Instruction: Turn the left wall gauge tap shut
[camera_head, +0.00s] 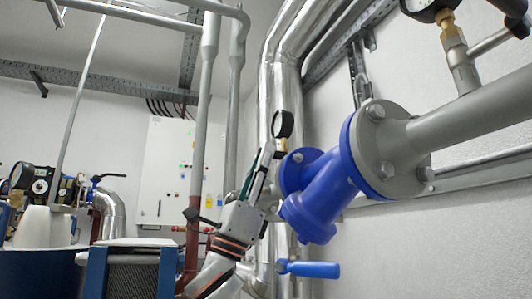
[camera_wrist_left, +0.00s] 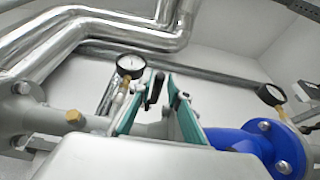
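The left wall gauge (camera_head: 284,124) is a round black-rimmed dial on a brass stem, just right of my left gripper in the head view. It also shows in the left wrist view (camera_wrist_left: 130,65). A black tap handle (camera_wrist_left: 155,90) stands near it, between the teal-lined fingers of my left gripper (camera_wrist_left: 161,77). In the head view my left gripper (camera_head: 262,160) points up beside the gauge stem. Its fingers are apart, with a gap visible around the handle; I cannot tell whether one touches it. The tap body is mostly hidden by the fingers. My right gripper is not in view.
A blue flanged fitting (camera_head: 325,195) lies close on the right of the gripper, on a thick grey pipe (camera_head: 470,115). Another gauge (camera_wrist_left: 270,95) stands to the right. A blue lever (camera_head: 310,269) sits below. Silver insulated pipes (camera_head: 283,80) rise behind.

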